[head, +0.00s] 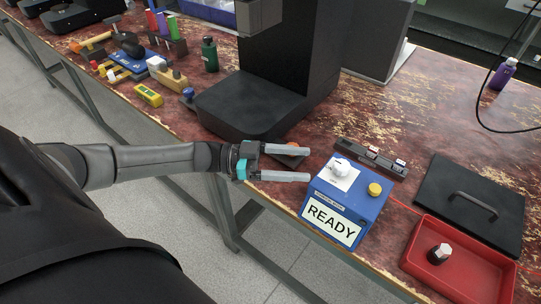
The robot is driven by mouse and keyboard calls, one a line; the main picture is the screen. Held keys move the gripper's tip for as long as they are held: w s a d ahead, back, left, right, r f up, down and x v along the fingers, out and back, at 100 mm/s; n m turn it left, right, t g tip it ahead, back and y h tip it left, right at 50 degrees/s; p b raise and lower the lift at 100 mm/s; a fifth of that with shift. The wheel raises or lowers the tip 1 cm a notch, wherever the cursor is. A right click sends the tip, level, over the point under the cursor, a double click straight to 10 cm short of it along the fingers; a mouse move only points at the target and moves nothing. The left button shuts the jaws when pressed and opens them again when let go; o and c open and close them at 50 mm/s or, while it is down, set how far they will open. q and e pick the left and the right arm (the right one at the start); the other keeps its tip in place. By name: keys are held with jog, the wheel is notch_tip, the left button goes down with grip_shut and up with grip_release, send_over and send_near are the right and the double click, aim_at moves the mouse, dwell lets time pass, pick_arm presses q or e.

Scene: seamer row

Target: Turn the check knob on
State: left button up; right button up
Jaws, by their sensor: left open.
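The check knob (340,167) is a white round knob on a white plate on top of a blue box (349,201). The box has a yellow button (375,189) on top and a "READY" sign (331,224) on its front. My left gripper (306,164) is open, with its two grey fingers pointing right toward the box. The fingertips are just left of the box and the knob is not between them. My right gripper is not in view.
A dark press-like machine (270,80) stands behind my gripper. A dark strip with small switches (370,157) lies behind the box. Right of it are a black lid with a handle (460,185) and a red tray (475,277) holding a dark, white-topped piece (439,254).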

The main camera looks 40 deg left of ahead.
pick_arm(q)
jog(key=v, duration=0.5)
jog(key=shift+s+a, duration=0.15)
jog(key=shift+a, duration=0.2)
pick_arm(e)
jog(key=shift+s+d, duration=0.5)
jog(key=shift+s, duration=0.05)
